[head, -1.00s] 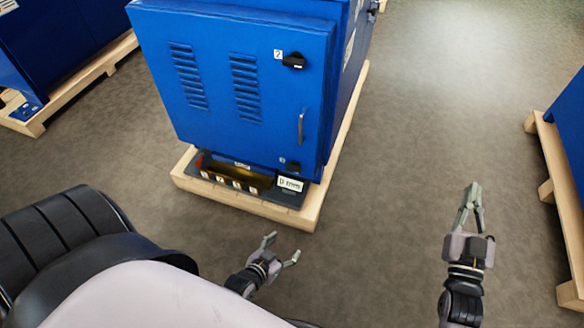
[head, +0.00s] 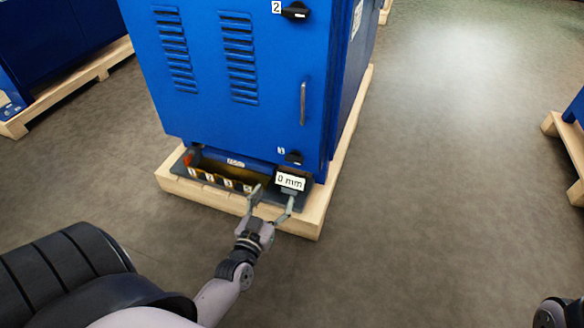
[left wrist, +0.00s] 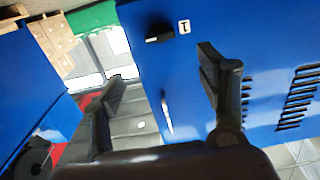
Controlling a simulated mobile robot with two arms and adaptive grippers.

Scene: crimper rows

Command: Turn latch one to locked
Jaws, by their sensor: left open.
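Latch one (head: 293,157) is a small black knob low on the blue cabinet door (head: 205,120), right of a white label marked 1. It also shows in the left wrist view (left wrist: 158,33), beside its label; its handle looks roughly horizontal there. My left gripper (head: 273,196) is open and empty, in front of the cabinet's base and below the latch in the head view. In the left wrist view its two dark fingers (left wrist: 160,100) are spread wide and do not visibly touch the latch.
Latch two (head: 296,11) and a metal door handle (head: 303,102) are higher on the door. A tray with numbered slots and a "0 mm" display (head: 290,181) sits below, on a wooden pallet (head: 310,220). Other cabinets on pallets stand at both sides. Floor to the right is open.

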